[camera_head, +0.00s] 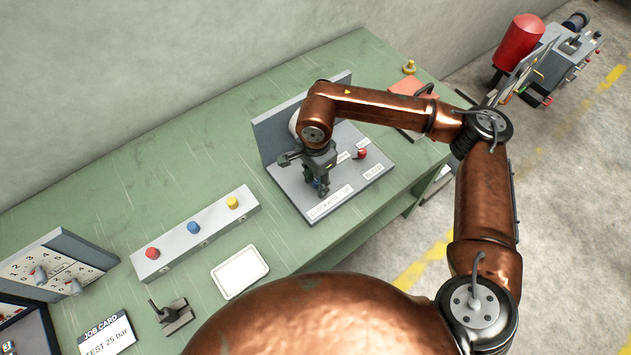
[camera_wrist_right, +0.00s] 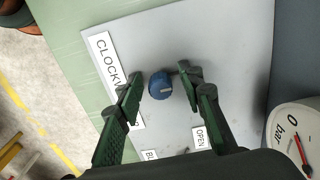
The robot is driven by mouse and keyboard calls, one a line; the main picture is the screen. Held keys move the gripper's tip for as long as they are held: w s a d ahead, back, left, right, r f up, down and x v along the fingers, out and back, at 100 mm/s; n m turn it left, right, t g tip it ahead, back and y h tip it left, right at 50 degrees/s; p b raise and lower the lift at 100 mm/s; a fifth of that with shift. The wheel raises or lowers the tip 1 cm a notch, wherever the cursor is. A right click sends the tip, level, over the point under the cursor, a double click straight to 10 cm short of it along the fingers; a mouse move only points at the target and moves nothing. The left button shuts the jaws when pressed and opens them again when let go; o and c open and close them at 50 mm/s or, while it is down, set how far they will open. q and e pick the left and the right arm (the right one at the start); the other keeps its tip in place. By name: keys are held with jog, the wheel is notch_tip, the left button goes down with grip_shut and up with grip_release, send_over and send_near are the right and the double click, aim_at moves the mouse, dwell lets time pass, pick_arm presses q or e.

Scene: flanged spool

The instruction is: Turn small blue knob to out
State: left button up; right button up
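The small blue knob (camera_wrist_right: 160,85) stands on a light grey panel (camera_wrist_right: 235,35) in the right wrist view, with a pale pointer line on its face. My right gripper (camera_wrist_right: 158,82) is open, with one green finger on each side of the knob. The left finger looks very near the knob; I cannot tell whether either finger touches it. In the head view my right gripper (camera_head: 318,188) is low over the panel (camera_head: 345,203) and hides most of the knob. No label reading "out" is legible. My left gripper is not in view.
A gauge (camera_wrist_right: 291,140) marked "bar" is close beside the right gripper. A red knob (camera_head: 360,153) is on the same panel. A box with red, blue and yellow buttons (camera_head: 195,235) and a white tray (camera_head: 240,271) lie to the left on the green bench (camera_head: 120,205).

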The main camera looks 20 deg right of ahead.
aim_at(316, 182)
notch_tip(316, 182, up, 12)
dwell(0.7)
dwell(0.4)
